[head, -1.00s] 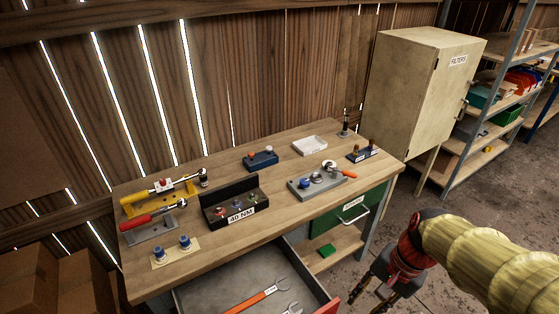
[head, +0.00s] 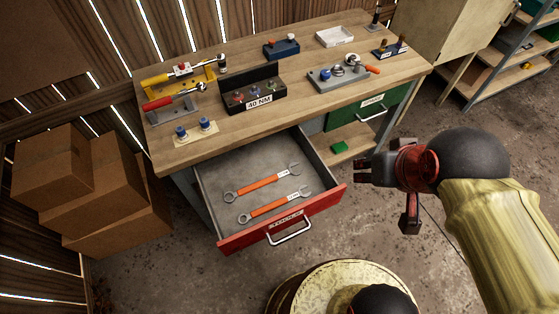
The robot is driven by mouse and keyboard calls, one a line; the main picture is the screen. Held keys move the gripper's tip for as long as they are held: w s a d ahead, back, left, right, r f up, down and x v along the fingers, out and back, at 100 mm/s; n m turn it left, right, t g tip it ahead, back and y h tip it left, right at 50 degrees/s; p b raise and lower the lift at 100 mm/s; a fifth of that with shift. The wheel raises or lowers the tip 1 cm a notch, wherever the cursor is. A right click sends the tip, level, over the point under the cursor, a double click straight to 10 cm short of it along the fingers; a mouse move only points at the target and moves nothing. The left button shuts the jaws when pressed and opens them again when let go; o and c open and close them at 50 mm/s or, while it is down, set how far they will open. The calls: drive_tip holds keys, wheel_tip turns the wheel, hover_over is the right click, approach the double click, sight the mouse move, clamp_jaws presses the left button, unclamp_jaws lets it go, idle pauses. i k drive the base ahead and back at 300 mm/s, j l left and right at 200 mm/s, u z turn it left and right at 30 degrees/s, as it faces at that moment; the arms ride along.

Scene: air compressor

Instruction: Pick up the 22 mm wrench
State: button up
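Two wrenches with orange handles and grey metal ends lie side by side in the open drawer (head: 225,172). The rear wrench (head: 262,184) and the front wrench (head: 275,205) each carry a small white label, too small to read, so I cannot tell which is 22 mm. Both have an open jaw at the right and a ring at the left. My gripper (head: 385,198) is to the right of the drawer, apart from the wrenches. Its dark fingers look spread and empty.
The drawer's red front (head: 255,232) with its metal handle (head: 290,232) stands out from the workbench (head: 225,110). Tools and holders cover the bench top. A green drawer (head: 370,108) is at the right, cardboard boxes (head: 95,190) at the left. The floor around my gripper is clear.

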sight(271, 206)
drive_tip(key=k+u, duration=0.1)
drive_tip(key=u, duration=0.75)
drive_tip(key=z, duration=0.3)
